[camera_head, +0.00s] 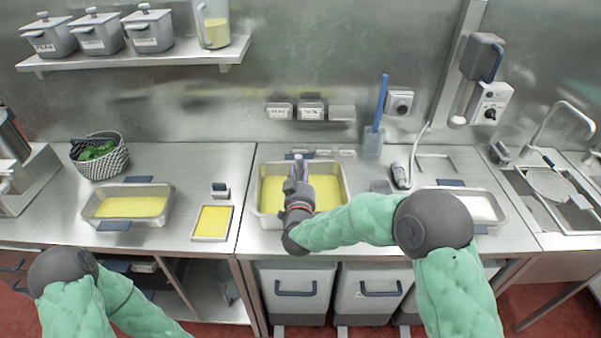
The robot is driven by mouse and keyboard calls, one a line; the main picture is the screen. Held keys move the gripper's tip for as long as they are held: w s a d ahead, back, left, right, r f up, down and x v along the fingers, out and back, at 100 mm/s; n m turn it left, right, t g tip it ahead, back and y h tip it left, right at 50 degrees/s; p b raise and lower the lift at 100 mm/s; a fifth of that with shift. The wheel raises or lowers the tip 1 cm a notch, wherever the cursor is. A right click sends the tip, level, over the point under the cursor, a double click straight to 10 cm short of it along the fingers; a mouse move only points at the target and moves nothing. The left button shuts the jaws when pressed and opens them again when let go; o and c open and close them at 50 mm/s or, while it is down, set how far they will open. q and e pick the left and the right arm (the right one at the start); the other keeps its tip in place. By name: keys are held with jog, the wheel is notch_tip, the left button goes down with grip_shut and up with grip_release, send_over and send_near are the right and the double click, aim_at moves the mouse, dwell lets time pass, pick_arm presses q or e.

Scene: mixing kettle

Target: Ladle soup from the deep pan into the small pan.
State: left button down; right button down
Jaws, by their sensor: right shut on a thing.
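The deep pan (347,183) holds yellow soup and is set in the middle counter. A smaller rectangular pan (167,206) with yellow contents sits on the left counter. A little shallow tray (212,222), also yellow inside, lies between them; I cannot tell which of the two is the small pan. My right gripper (297,175) is over the deep pan, pointing away from me, shut on what looks like the ladle. The ladle is almost fully hidden by the gripper and wrist. My left arm is low at the left, and its gripper is out of the picture.
A woven basket with greens (100,157) stands at the back left. A blue-handled tool (380,105) stands in a holder behind the deep pan. A white-filled pan (480,207) and a sink (560,185) are at the right. The counter between basket and deep pan is mostly clear.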

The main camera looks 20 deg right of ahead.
notch_tip(320, 180, up, 14)
jog(key=p, duration=0.8)
jog(key=shift+f, duration=0.35)
